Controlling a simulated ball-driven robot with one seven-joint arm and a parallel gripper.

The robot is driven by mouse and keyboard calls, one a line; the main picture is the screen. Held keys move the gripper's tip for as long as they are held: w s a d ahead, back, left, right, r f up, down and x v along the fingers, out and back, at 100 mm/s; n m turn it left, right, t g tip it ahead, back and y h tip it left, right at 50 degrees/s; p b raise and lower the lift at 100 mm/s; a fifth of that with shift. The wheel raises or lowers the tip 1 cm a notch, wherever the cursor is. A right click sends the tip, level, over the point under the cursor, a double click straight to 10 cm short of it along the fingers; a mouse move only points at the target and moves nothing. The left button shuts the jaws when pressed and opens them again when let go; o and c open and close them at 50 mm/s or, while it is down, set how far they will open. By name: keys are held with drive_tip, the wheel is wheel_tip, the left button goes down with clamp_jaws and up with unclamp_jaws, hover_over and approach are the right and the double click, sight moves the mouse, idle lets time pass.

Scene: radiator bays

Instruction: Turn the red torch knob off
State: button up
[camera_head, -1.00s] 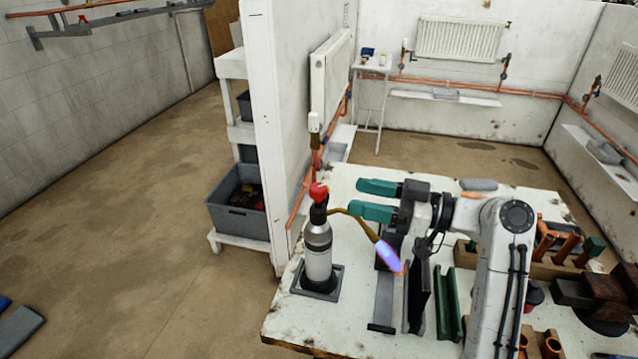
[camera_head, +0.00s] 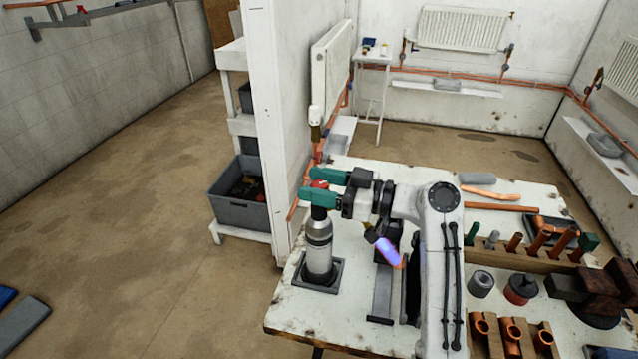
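The torch (camera_head: 319,244) stands upright in a dark square holder (camera_head: 320,287) at the near left of the white bench. It has a grey and white bottle body and a black neck. Its red knob (camera_head: 320,184) shows only in part, between the two green fingers of my gripper (camera_head: 318,187). The fingers are apart, one behind and one in front of the knob; I cannot tell whether either touches it. A blue-violet flame (camera_head: 385,249) with an orange tip burns at the torch's nozzle, to the right of the bottle. Most of the torch's tube is hidden behind my gripper.
The white bench (camera_head: 300,318) also carries wooden racks of copper fittings (camera_head: 513,335), a vise (camera_head: 595,292) and a red-and-grey tin (camera_head: 521,288) on the right. A white partition (camera_head: 268,120) stands close behind the torch. The floor at left (camera_head: 110,220) is mostly clear.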

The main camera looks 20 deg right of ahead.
drive_tip(key=c, duration=0.8)
